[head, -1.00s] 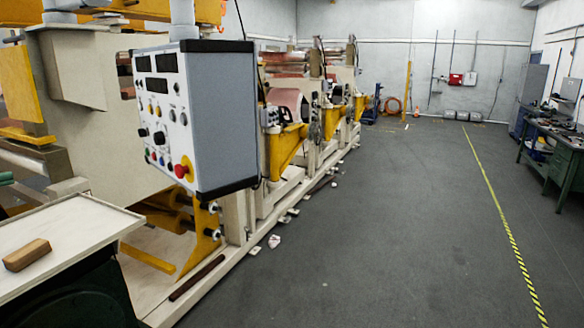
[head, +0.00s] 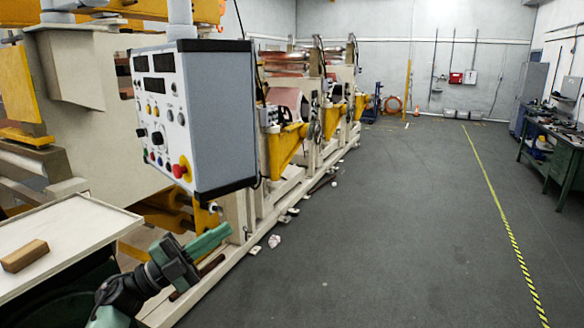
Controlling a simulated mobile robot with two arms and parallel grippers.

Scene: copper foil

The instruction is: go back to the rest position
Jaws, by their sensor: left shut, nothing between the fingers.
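My left gripper (head: 212,238) has green fingers and a dark wrist. It is low in the head view, left of the middle, with its arm coming up from the bottom edge. The fingers are closed together, point up and to the right, and hold nothing. In the picture the gripper lies below the grey control box (head: 195,120) and right of the white-topped table (head: 70,232). It looks apart from both. It covers part of the machine's lower frame. My right gripper is not in view.
A wooden block (head: 25,256) lies on the white-topped table. The long cream and yellow machine (head: 284,152) runs back along the left. Open grey floor (head: 390,220) with a yellow-black line (head: 500,208) lies to the right. A green workbench (head: 548,160) stands at the far right.

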